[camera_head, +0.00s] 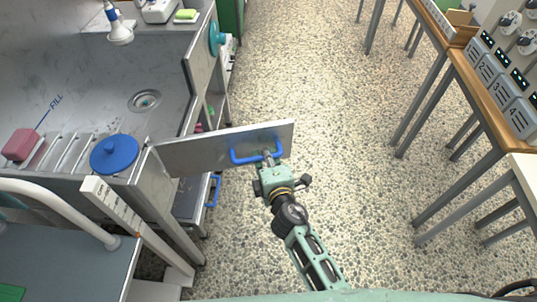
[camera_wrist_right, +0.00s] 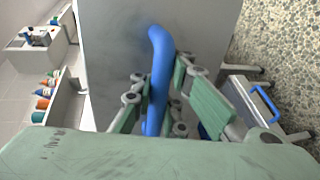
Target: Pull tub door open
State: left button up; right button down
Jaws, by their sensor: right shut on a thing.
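The tub door (camera_head: 210,150) is a grey metal panel that stands swung out from the front of the grey tub (camera_head: 100,80). Its blue bar handle (camera_head: 243,158) is on the face toward me, near the free end. My right gripper (camera_head: 268,160) is shut on this handle. In the right wrist view the blue handle (camera_wrist_right: 158,75) runs between the fingers, with the door panel (camera_wrist_right: 110,50) behind it. The lower fingers are partly hidden by the green gripper body. My left gripper is not in view.
A blue round lid (camera_head: 114,154) and a pink sponge (camera_head: 22,144) are at the tub's near side. A second blue handle (camera_head: 213,191) is below the door. Tables with numbered grey bins (camera_head: 497,90) stand at right. The speckled floor (camera_head: 330,110) between is clear.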

jog(key=shift+w+d+r, duration=0.2)
jog(key=shift+w+r, duration=0.05)
jog(key=shift+r, duration=0.15)
jog(key=c, duration=1.8)
grip_release()
jog(key=shift+s, duration=0.15)
jog(key=shift+o, duration=0.4)
jog(key=shift+f, duration=0.2)
jog(key=shift+s, duration=0.1)
jog(key=v, duration=1.2)
jog(key=shift+f, duration=0.1)
